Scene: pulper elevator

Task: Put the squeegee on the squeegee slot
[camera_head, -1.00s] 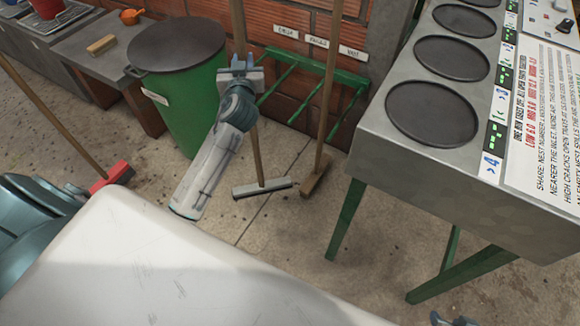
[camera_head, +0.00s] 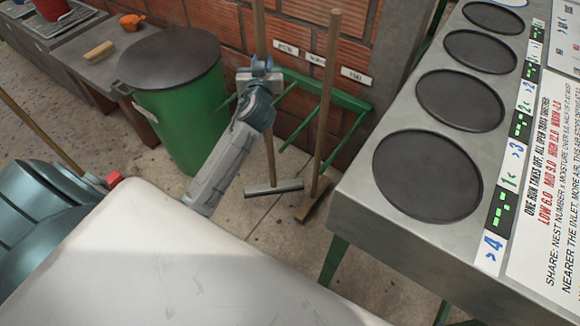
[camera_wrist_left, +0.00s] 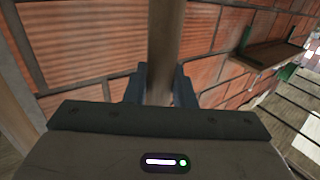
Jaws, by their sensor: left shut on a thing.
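The squeegee has a long wooden handle and a flat grey head (camera_head: 273,188). It stands nearly upright in front of the green wall rack (camera_head: 345,90). My left gripper (camera_head: 260,66) is shut on the handle high up. The handle (camera_wrist_left: 166,45) runs between the fingers in the left wrist view. The head is close to the floor; I cannot tell if it touches. The rack has several arms jutting from the brick wall, with white labels (camera_head: 318,60) above, too small to read surely. I cannot tell whether the handle is between two arms. My right gripper is out of view.
A broom (camera_head: 327,110) with a brown head stands just right of the squeegee. A green bin (camera_head: 185,120) with a dark lid is to the left. A grey bench (camera_head: 360,215) with round plates fills the right. Another red-headed tool (camera_head: 112,180) is at far left.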

